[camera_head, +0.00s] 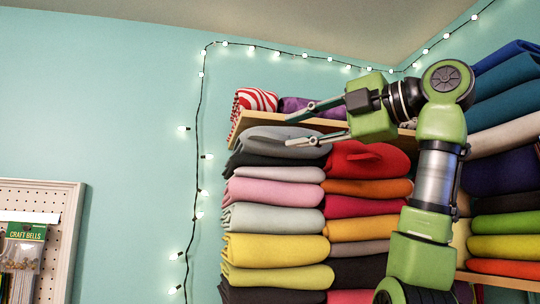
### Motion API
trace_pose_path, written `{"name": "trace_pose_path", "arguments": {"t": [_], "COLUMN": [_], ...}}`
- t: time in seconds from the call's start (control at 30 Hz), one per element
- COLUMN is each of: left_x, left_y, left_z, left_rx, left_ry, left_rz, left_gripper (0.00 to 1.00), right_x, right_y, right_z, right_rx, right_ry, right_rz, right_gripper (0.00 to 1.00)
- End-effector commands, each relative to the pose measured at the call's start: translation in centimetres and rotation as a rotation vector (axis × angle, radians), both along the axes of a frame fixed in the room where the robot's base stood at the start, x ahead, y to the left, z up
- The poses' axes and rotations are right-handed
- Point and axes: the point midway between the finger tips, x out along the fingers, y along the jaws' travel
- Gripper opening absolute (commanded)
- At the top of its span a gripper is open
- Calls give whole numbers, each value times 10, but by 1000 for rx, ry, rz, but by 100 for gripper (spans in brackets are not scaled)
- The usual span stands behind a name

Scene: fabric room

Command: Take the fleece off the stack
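Folded fleeces lie in stacks on the shelving. A grey fleece (262,140) tops the left stack, with a darker fold (262,161) under it. A red fleece (365,160) tops the stack beside it. My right gripper (289,131) reaches in from the right, its two fingers apart and pointing left. The upper finger crosses in front of the shelf board. My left gripper is out of view.
A wooden shelf board (262,117) runs just above the stacks, with a red-and-white striped roll (255,99) and a purple one (296,104) on it. More stacks (503,200) stand at right. A pegboard (66,230) hangs at left. Open wall lies between.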

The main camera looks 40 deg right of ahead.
Motion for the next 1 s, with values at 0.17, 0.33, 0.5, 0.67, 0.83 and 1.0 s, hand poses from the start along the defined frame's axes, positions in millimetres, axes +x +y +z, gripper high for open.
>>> {"name": "trace_pose_path", "arguments": {"t": [0.17,0.33,0.5,0.67,0.83,1.0], "left_x": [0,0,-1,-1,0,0], "left_y": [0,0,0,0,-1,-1], "left_z": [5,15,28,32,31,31], "left_rx": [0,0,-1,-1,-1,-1], "left_ry": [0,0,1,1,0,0], "left_rz": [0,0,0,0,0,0], "left_gripper": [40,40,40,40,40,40], "right_x": [16,31,54,68,68,68], "right_y": [2,4,8,10,10,10], "right_z": [1,3,2,1,0,0], "right_rx": [0,0,2,3,3,3], "right_ry": [-1,1,2,0,-2,-2], "right_rz": [0,0,0,0,0,0], "right_gripper": [27,27,27,27,27,0]}}
